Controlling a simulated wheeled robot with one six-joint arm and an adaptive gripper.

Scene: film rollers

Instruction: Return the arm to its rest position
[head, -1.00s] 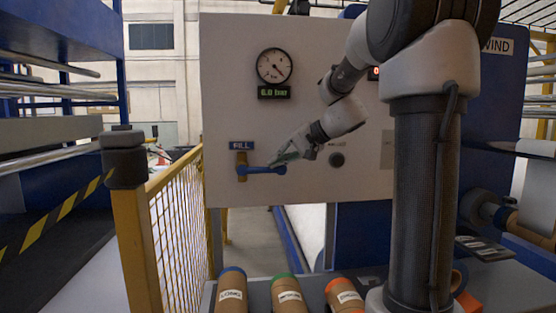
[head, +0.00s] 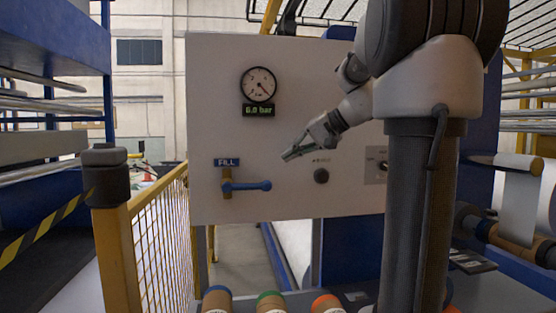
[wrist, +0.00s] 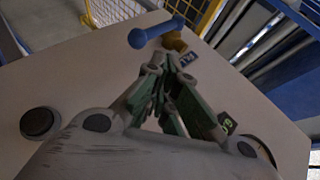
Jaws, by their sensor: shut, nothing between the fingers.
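My gripper (head: 289,156) is shut and empty in front of the pale control panel (head: 300,205) in the head view. Its fingers point left and slightly down, up and to the right of the blue FILL lever (head: 252,186), and stand apart from it. The lever lies level, its knob to the right of its brass mount. In the wrist view my gripper's green-padded fingers (wrist: 165,60) are together, and the blue lever (wrist: 150,33) shows beyond their tips. My bent arm reaches in from the right.
A gauge (head: 258,84) reads above a 6.0 bar display (head: 258,110). A dark round button (head: 321,176) sits on the panel below my wrist. A yellow fence (head: 160,240) stands at the left. Several cardboard rolls with coloured rims, one blue (head: 217,297), stand at the bottom.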

